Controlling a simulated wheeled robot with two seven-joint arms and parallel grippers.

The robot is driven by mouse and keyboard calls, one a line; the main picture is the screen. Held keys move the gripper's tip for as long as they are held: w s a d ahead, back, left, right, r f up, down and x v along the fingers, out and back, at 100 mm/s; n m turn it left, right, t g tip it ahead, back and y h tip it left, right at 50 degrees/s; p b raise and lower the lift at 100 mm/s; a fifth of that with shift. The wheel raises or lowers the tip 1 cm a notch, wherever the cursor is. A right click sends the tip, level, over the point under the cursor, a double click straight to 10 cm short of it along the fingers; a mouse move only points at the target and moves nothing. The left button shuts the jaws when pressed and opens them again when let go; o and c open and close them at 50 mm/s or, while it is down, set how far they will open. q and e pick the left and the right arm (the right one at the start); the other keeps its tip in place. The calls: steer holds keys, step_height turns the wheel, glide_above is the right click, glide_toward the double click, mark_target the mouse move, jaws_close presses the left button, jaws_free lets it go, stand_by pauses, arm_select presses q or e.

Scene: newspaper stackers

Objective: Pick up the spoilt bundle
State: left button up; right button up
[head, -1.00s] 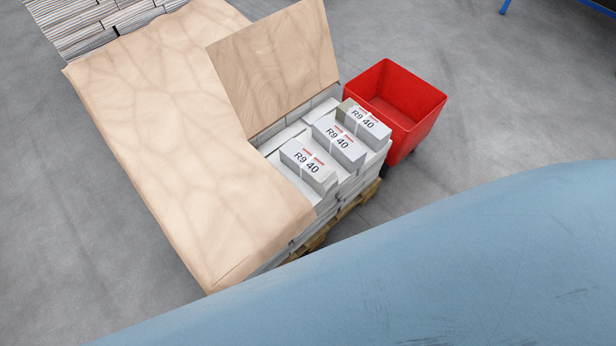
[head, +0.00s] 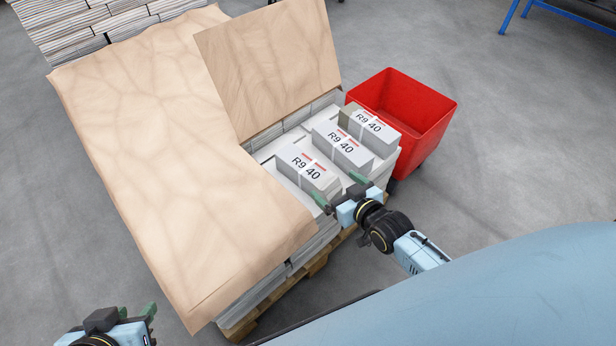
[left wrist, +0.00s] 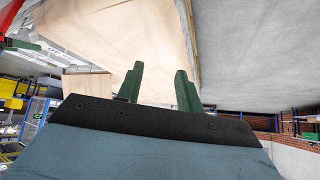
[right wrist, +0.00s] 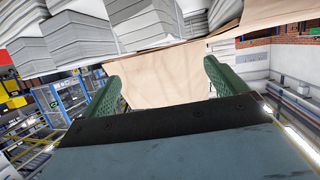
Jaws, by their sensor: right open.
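Three wrapped white bundles marked "R9 40" lie in a row on the pallet stack: a near one (head: 309,172), a middle one (head: 342,146) and a far one (head: 369,130). The far bundle's left end looks darker and beige; the others look plain white. My right gripper (head: 339,193) is open and empty, beside the near bundle's right end; whether it touches is unclear. The right wrist view shows its green fingers wide apart (right wrist: 163,85). My left gripper (head: 138,314) is at the bottom left, away from the bundles; the left wrist view shows its fingers apart and empty (left wrist: 158,86).
Brown paper (head: 170,150) covers the stack's left side, with a flap (head: 268,65) folded up behind the bundles. A red bin (head: 425,130) stands right of the pallet (head: 245,325). More stacked papers (head: 60,35) are at the back left.

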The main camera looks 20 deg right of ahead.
mark_target(312, 170)
steer(key=b+x, duration=0.1)
steer(key=x, duration=0.2)
steer(key=shift+w+f, duration=0.1)
steer(key=shift+f, duration=0.05)
arm_select(q)
steer(key=w+d+r+t+h+b, duration=0.2)
steer(key=w+d+r+t, duration=0.2)
steer(key=w+r+t, duration=0.4)
arm_select(e)
steer(key=x, duration=0.2)
steer(key=shift+w+f, duration=0.1)
steer(key=shift+w, duration=0.25)
steer(key=shift+w+a+f, duration=0.1)
steer(key=shift+w, duration=0.15)
steer(key=b+x, duration=0.2)
steer(key=x, duration=0.1)
steer(key=shift+w+a+f+b, duration=0.1)
steer(key=shift+w+a+b, duration=0.15)
steer(key=shift+b, duration=0.15)
arm_select(q)
steer(key=s+d+r+t+h, duration=0.1)
steer(key=s+r+t+h, duration=0.2)
steer(key=r+t, duration=0.5)
steer(key=shift+r+m+b, duration=0.3)
steer(key=shift+r+m, duration=0.1)
steer(key=shift+r, duration=1.85)
arm_select(e)
steer(key=shift+w+f, duration=0.15)
steer(key=shift+w, duration=0.45)
